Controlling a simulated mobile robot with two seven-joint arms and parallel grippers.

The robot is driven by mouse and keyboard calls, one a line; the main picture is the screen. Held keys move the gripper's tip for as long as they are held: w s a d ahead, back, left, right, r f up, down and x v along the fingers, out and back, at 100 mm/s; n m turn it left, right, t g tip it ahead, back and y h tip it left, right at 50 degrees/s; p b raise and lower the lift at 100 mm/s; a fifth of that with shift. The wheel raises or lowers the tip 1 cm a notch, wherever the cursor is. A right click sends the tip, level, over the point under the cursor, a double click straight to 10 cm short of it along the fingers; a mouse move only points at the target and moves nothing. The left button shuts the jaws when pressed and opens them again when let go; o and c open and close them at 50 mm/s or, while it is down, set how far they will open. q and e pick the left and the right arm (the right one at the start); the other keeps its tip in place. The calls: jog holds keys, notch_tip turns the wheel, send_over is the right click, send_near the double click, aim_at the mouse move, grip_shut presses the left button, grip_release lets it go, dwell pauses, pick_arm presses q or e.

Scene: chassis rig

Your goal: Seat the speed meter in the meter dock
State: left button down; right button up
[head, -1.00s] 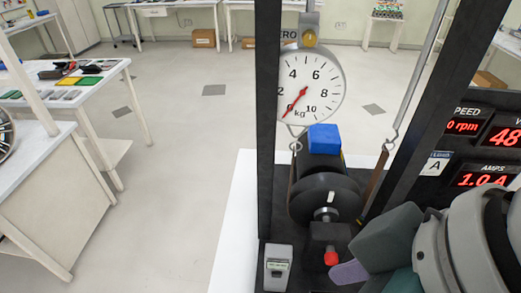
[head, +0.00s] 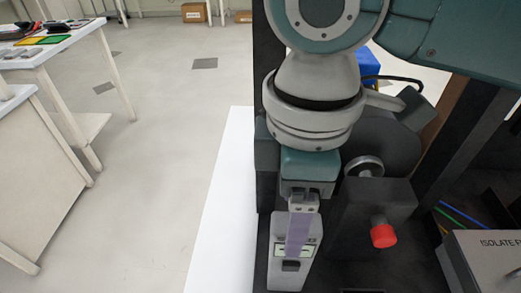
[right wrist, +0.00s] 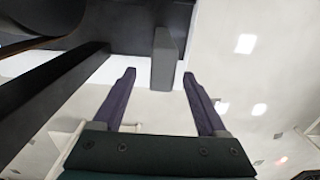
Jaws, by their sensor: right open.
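A light grey upright device with a small greenish display, which looks like the speed meter (head: 279,272), stands at the left front edge of the black rig in the head view. My right gripper (head: 300,250) comes down from above over it. One purple finger crosses the front of its display. In the right wrist view the purple fingers (right wrist: 159,75) are spread apart, with a dark grey block (right wrist: 165,55) between and beyond the tips. I cannot tell what that block is. I cannot make out the meter dock. My left gripper is out of view.
A red knob (head: 383,235) on a black block sits just right of the gripper. A grey box marked ISOLATE (head: 490,262) is at the lower right. A black upright post (head: 266,70) stands behind my wrist. A white table strip (head: 222,190) at the left is clear.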

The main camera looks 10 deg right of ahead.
notch_tip(320, 180, down, 6)
jog(key=shift+s+d, duration=0.2)
jog(key=shift+s, duration=0.05)
jog(key=shift+c, duration=0.3)
grip_shut()
dwell(0.3)
dwell(0.8)
